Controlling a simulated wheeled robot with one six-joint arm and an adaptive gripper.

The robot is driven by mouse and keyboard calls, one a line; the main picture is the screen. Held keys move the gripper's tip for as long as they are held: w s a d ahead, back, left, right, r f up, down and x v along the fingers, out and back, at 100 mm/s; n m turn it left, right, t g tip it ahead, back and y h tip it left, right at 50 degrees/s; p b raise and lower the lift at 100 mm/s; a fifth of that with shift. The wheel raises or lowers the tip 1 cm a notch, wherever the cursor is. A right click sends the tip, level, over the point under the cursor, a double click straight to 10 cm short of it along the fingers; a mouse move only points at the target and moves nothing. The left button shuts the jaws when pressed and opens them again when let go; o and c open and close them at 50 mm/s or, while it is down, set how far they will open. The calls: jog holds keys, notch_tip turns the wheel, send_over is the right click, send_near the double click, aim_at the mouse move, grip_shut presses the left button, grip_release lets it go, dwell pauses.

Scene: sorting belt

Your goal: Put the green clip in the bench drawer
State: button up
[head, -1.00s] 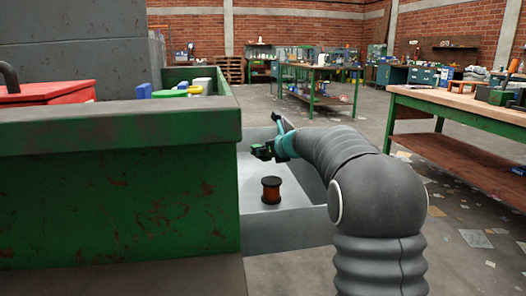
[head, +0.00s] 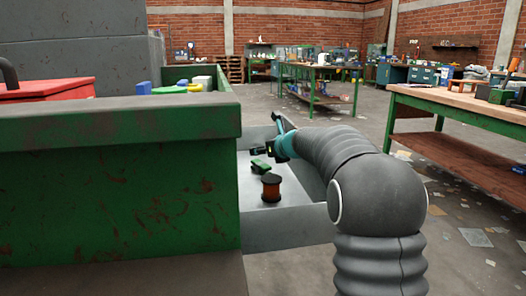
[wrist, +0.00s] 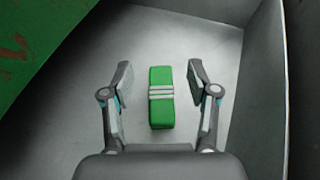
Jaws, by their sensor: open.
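The green clip (head: 260,166) lies on the floor of the open grey bench drawer (head: 285,236), just behind a spool. In the wrist view the green clip (wrist: 161,112), with pale stripes across its middle, lies between my two fingers, with a gap on each side. My gripper (head: 264,150) is open just above the clip; its spread fingers also show in the wrist view (wrist: 160,72). In the head view my arm hides part of the drawer's right side.
A dark-ended orange-brown spool (head: 271,188) stands upright in the drawer. The green bench (head: 120,190) borders the drawer on the left; a red box (head: 45,90) and several small items lie on it. The drawer walls (wrist: 268,70) rise around my gripper.

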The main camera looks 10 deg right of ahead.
jog(key=shift+s+r, duration=0.15)
jog(key=shift+r, duration=0.5)
jog(key=v, duration=1.1)
jog(key=shift+s+d+p, duration=0.2)
jog(key=shift+s+p, duration=0.1)
jog(key=shift+p, duration=0.15)
jog(key=shift+f, duration=0.1)
